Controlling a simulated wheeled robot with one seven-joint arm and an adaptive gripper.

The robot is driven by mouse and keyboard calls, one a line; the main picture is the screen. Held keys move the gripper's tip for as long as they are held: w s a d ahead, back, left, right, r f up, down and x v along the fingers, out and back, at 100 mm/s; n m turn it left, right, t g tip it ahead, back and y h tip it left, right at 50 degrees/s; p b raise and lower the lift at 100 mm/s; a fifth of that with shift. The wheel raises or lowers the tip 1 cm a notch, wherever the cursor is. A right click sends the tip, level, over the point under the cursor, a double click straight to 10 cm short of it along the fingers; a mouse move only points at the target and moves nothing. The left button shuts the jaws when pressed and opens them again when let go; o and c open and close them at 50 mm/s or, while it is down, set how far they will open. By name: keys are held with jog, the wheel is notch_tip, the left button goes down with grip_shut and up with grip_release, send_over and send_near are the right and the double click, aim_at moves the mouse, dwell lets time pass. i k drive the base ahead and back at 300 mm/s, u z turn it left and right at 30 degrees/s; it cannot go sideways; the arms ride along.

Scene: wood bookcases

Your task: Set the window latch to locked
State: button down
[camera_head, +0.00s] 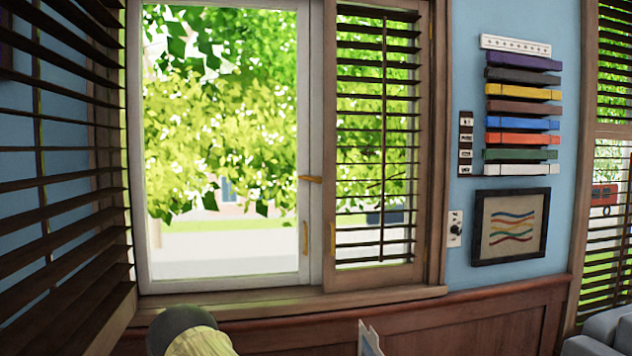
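The window (303,130) has a pale frame with a large clear pane at left. A small brass-coloured latch handle (311,179) sits on the middle upright of the frame and lies about level, pointing sideways. Lower down, a thin upright yellow pull (305,237) is on the left pane's frame. A second upright yellow pull (332,240) is on the slatted shutter's edge. I cannot tell from the latch's look alone whether it is locked. My gripper cannot be made out in this view.
A slatted shutter (376,262) covers the window's right part; another (66,240) stands open at left. The wooden sill (250,305) looks clear. A rounded grey and cream shape (195,335) and a pale upright piece (369,338) show at the bottom edge. A framed picture (510,227) hangs right.

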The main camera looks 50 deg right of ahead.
aim_at(318, 180)
jog(key=z, duration=0.5)
jog(key=i, duration=1.05)
jog(key=z, duration=0.7)
